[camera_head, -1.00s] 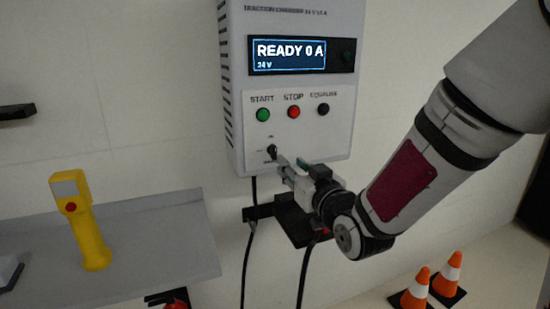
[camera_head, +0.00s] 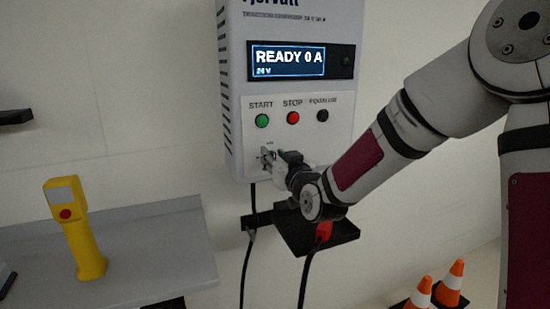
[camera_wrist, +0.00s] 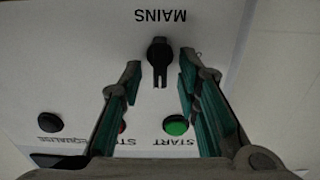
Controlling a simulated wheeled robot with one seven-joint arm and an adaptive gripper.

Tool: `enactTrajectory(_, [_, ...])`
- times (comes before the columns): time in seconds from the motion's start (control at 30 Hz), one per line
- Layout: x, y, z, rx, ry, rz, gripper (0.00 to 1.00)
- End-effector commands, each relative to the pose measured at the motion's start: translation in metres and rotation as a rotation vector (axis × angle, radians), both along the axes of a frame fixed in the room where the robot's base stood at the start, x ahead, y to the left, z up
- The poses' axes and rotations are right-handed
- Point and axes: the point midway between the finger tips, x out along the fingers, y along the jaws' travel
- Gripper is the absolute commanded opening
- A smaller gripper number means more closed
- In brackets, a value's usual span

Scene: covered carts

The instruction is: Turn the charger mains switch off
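The charger (camera_head: 232,90) is a pale wall box with a lit display reading READY 0 A. Its mains switch is a black knob (camera_wrist: 160,60) by the word MAINS, seen upside down in the wrist view. The knob's slotted bar points toward the START button side. My gripper (camera_wrist: 163,74) is open, with one green-padded finger on either side of the knob and visible gaps to it. In the head view my gripper (camera_head: 268,156) is at the panel's lower part and hides most of the knob.
Green START (camera_head: 261,120), red STOP (camera_head: 293,118) and black EQUALISE (camera_head: 322,116) buttons sit just above the switch. A black shelf (camera_head: 330,232) with a red connector (camera_head: 323,231) is below. A yellow handheld device (camera_head: 82,235) stands on a grey cart top (camera_head: 150,245). Orange cones (camera_head: 450,283) stand lower right.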

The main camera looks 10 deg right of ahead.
Motion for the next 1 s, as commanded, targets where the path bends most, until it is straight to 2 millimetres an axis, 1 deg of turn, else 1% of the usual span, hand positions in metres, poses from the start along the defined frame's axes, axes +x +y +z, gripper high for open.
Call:
enactTrajectory(0.13, [-0.0001, 0.0001, 0.0000, 0.000, 0.000, 0.000, 0.30])
enactTrajectory(0.17, [-0.0001, 0.0001, 0.0000, 0.000, 0.000, 0.000, 0.23])
enactTrajectory(0.2, [-0.0002, 0.0001, 0.0000, 0.000, 0.000, 0.000, 0.14])
enactTrajectory(0.27, [-0.0002, 0.0001, 0.0000, 0.000, 0.000, 0.000, 0.01])
enactTrajectory(0.67, [0.0000, 0.0011, -0.0006, -0.024, -0.006, 0.001, 0.00])
enactTrajectory(0.87, [0.0004, 0.0024, -0.0012, -0.113, -0.028, 0.001, 0.00])
enactTrajectory(1.0, [0.0004, 0.0041, -0.0024, -0.215, -0.051, 0.001, 0.00])
